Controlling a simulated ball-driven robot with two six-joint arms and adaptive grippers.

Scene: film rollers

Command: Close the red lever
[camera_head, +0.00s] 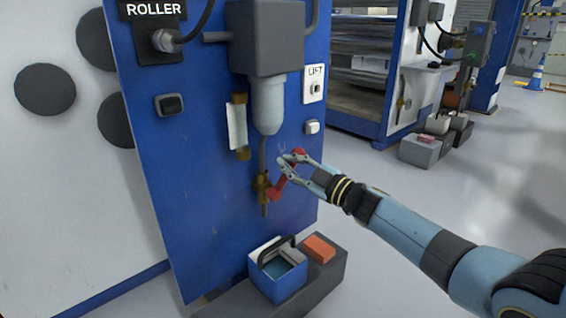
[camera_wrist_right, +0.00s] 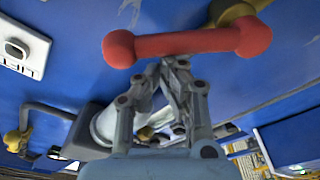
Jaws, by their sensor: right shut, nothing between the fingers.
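The red lever (camera_head: 276,188) is on a brass valve (camera_head: 262,183) in a vertical pipe, low on the blue panel. It slants up and to the right from the valve, and the gripper partly covers its upper end. In the wrist view the lever (camera_wrist_right: 190,43) lies across the top, with a round knob at its left end. My right gripper (camera_head: 284,160) is at the lever's upper end. Its fingertips (camera_wrist_right: 174,62) are together and empty, close to the lever's edge; I cannot tell if they touch it. My left gripper is not in view.
A grey box with a filter bowl (camera_head: 268,105) hangs above the valve. A LIFT switch plate (camera_head: 314,84) is up to the right. A blue toolbox (camera_head: 279,284) and an orange block (camera_head: 319,248) sit on a dark step below. Open floor lies to the right.

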